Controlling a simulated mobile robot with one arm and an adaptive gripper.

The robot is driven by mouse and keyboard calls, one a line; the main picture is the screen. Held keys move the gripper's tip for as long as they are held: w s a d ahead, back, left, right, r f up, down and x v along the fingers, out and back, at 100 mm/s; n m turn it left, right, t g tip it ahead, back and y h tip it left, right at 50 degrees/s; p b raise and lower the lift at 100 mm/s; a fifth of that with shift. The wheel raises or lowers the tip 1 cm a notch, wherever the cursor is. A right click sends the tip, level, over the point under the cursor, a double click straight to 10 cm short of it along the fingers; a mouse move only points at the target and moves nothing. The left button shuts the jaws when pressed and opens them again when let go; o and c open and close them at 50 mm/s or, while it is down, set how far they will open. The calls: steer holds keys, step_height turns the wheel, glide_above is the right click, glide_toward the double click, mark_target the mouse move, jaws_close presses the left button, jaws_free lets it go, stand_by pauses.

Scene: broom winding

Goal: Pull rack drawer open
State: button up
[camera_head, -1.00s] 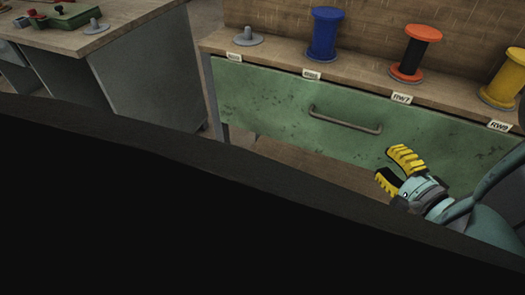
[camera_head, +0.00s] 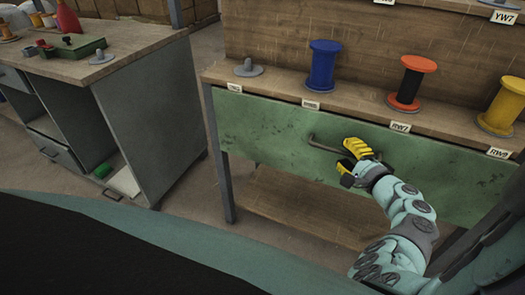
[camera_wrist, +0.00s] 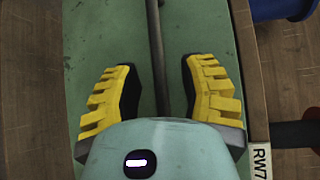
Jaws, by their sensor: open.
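The rack drawer has a wide, worn green front (camera_head: 265,133) below the wooden shelf and appears flush with the rack. Its dark bar handle (camera_head: 318,145) runs across the middle of the front. My gripper (camera_head: 346,156), with yellow ridged fingers, is at the handle and covers part of it. In the wrist view my gripper (camera_wrist: 160,92) is open, one finger on each side of the handle bar (camera_wrist: 157,50), with gaps on both sides. How deep the bar sits between the fingers is unclear.
On the shelf stand a blue spool (camera_head: 323,66), a black-and-orange spool (camera_head: 411,84), a yellow spool (camera_head: 503,106) and an empty grey spool holder (camera_head: 248,68). A workbench (camera_head: 105,70) stands at the left. Floor between bench and rack is free.

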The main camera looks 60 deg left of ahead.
steer(key=shift+a, duration=0.2)
steer(key=shift+c, duration=0.2)
jaws_close()
steer(key=shift+d, duration=0.15)
